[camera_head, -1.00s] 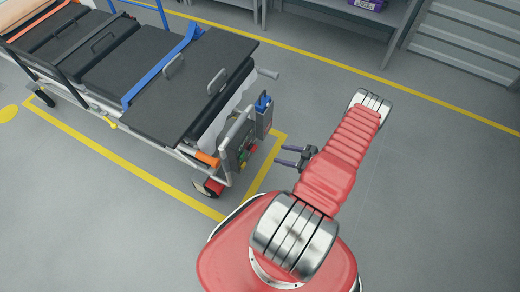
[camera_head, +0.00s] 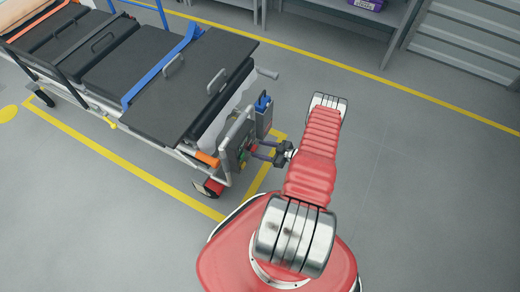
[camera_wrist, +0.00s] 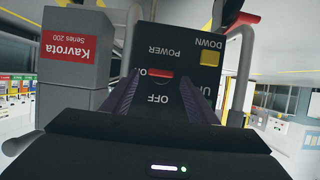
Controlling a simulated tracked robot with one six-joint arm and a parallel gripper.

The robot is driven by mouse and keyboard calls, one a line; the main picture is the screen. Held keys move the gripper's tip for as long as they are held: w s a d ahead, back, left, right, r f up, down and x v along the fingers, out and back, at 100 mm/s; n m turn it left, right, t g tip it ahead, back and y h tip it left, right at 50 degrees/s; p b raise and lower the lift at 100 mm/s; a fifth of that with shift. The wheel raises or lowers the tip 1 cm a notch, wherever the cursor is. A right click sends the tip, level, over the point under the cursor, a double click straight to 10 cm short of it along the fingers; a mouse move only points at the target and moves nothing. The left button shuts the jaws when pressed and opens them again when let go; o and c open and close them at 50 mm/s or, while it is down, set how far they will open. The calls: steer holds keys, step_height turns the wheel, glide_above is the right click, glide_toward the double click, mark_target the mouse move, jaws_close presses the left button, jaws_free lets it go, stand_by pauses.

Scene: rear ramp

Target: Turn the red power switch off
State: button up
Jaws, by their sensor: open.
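The red power switch (camera_wrist: 160,73) shows in the wrist view on a black control panel (camera_wrist: 172,45) with upside-down labels POWER, ON and OFF. It lies sideways by the word ON. My gripper (camera_wrist: 159,80) is open, its two dark fingers on either side of the switch in the picture. I cannot tell whether they touch it. In the head view my gripper (camera_head: 257,150) is close to the right side of the panel (camera_head: 236,145) at the end of the stretcher (camera_head: 150,90); the switch is not clearly visible there.
A yellow button (camera_wrist: 210,58) sits beside the switch, near the label DOWN. A grey Kavrota box (camera_wrist: 75,55) stands to the left in the wrist view. The floor right of my arm is clear.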

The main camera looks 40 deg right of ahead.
steer(key=shift+w+a+f, duration=0.2)
steer(key=shift+w, duration=0.25)
steer(key=shift+d, duration=0.1)
steer(key=c, duration=1.1)
